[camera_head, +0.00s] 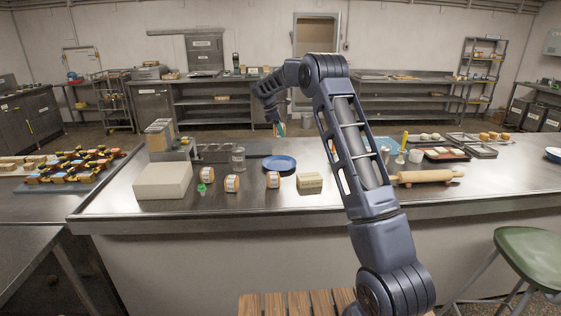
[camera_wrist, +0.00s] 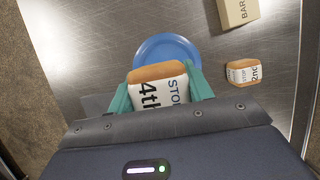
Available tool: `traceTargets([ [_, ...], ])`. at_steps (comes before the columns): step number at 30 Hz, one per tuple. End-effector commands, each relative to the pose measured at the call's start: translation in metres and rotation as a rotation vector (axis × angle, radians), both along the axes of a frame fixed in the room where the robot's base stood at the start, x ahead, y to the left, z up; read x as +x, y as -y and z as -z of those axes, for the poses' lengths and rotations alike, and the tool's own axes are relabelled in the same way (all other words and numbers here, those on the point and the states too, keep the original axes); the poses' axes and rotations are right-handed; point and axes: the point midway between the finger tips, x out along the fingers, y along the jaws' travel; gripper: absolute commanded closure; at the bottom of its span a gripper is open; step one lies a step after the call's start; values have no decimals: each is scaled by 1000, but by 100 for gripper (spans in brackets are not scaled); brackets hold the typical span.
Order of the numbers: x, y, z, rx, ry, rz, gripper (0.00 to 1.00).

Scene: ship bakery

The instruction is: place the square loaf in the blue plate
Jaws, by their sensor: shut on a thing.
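My gripper (camera_wrist: 160,95) is shut on a blocky loaf (camera_wrist: 155,73), the square loaf, with brown crust and a white wrap lettered "4th" and "STO". Its teal fingers press on both sides of the loaf. The blue plate (camera_head: 279,163) lies flat and empty on the steel counter. In the wrist view the plate (camera_wrist: 167,42) shows just beyond the loaf, partly covered by it. In the head view my gripper (camera_head: 280,128) is above and behind the plate, and the loaf is mostly hidden there. The gap between loaf and plate is hard to judge.
Wrapped loaves (camera_head: 273,180) (camera_head: 231,184) and a yellowish box (camera_head: 310,184) stand in front of the plate. A glass (camera_head: 238,158) and a large pale block (camera_head: 163,181) are to the left. A rolling pin (camera_head: 425,177) lies right.

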Motion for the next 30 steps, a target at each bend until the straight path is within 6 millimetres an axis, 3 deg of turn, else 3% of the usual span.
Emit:
traceTargets([
  [12, 0, -1, 90, 0, -1, -1, 73],
  [16, 0, 0, 107, 0, 0, -1, 73],
  [23, 0, 0, 119, 0, 0, -1, 73],
  [30, 0, 0, 150, -1, -2, 1, 73],
])
